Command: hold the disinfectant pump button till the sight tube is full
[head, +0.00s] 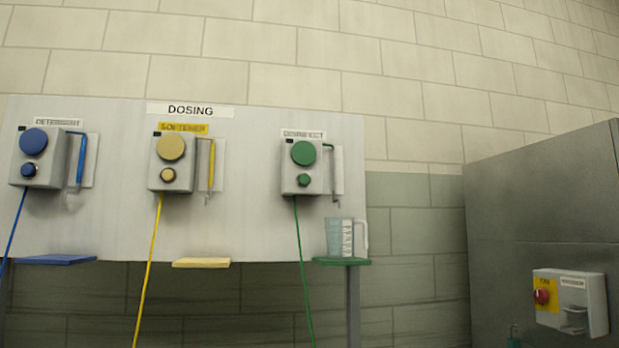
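The disinfectant pump (289,170) is a grey box on the right of the dosing board, under a small label that seems to read DISINFECT. It carries a large green disc (303,153) and a smaller green button (303,180) below it. A thin vertical tube (335,180) on a pale backing stands at its right, with green at the top; its fill level is too small to tell. A clear measuring jug (340,238) stands upright on the green shelf (343,261) below. Neither of my grippers is in view.
The grey board (245,225) also holds a blue detergent pump (48,160) and a yellow softener pump (170,165). Blue, yellow and green hoses hang down. A grey cabinet (540,215) at right bears a switch box (572,302) with a red knob (541,296).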

